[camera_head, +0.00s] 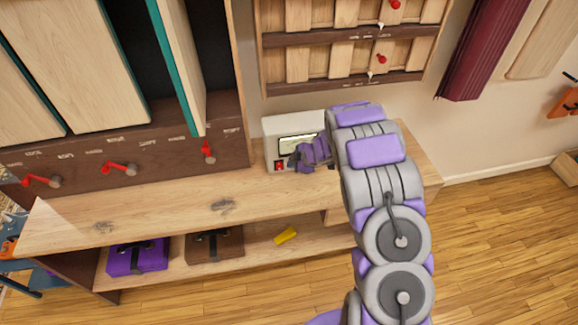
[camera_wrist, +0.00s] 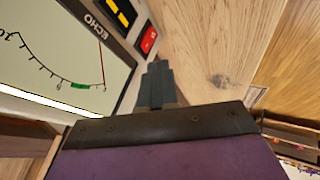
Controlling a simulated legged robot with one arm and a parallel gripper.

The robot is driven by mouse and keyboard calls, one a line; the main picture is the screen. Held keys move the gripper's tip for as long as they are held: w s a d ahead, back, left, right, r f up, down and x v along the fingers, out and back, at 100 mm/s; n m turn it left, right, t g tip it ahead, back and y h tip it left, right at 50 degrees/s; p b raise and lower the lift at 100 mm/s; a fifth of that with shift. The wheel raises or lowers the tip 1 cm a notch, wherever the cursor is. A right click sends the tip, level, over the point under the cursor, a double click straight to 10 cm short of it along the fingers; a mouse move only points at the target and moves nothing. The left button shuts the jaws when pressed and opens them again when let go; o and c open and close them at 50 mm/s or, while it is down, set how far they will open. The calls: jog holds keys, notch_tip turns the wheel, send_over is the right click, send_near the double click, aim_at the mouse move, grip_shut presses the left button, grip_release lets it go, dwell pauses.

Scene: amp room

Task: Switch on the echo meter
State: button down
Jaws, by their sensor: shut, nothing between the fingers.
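The echo meter (camera_head: 283,127) is a pale box on the wooden bench. In the wrist view its face (camera_wrist: 45,50) fills the left side, with the word ECHO, a curved scale with a green mark, and a thin red needle. A red switch (camera_wrist: 149,40) sits at the edge of its panel; it also shows in the head view (camera_head: 279,166) at the meter's lower left front. My gripper (camera_head: 294,157) is in front of the meter, shut and empty. In the wrist view its fingertips (camera_wrist: 156,68) point toward the switch, seemingly just short of it. Contact cannot be told.
The wooden bench top (camera_head: 150,205) is largely clear left of the meter. Its lower shelf holds a purple case (camera_head: 138,256), a brown case (camera_head: 215,246) and a yellow block (camera_head: 286,236). Behind are panels with red levers (camera_head: 120,168). A yellow marking (camera_wrist: 118,12) is beside the switch.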

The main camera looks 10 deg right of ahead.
jog(key=d+r+m+t+h, duration=0.25)
jog(key=d+r, duration=0.25)
jog(key=r, duration=0.4)
jog(key=d+r+m+t+h, duration=0.1)
jog(key=d+r+m+h, duration=0.15)
jog(key=d+r, duration=0.45)
jog(key=s+d+r+m+g+h, duration=0.2)
jog(key=s+d+r+m+h, duration=0.25)
jog(key=s+r, duration=0.6)
jog(key=s+a+r+m+g, duration=0.1)
jog(key=s+a+m+g, duration=0.15)
jog(key=s, duration=0.75)
jog(key=s+a+r+m+g, duration=0.1)
jog(key=s+a+m+g, duration=0.2)
jog(key=s, duration=0.6)
jog(key=s+a+f+g+y, duration=0.1)
jog(key=s+a+g+y, duration=0.1)
jog(key=s+a, duration=0.5)
jog(key=s+a+f+m+g+y, duration=0.1)
jog(key=s+a, duration=0.5)
jog(key=s, duration=0.8)
jog(key=shift+s+a+m+g+y, duration=0.3)
jog(key=shift+s+a+g+y, duration=0.1)
jog(key=shift+y, duration=0.35)
jog(key=shift+d, duration=0.2)
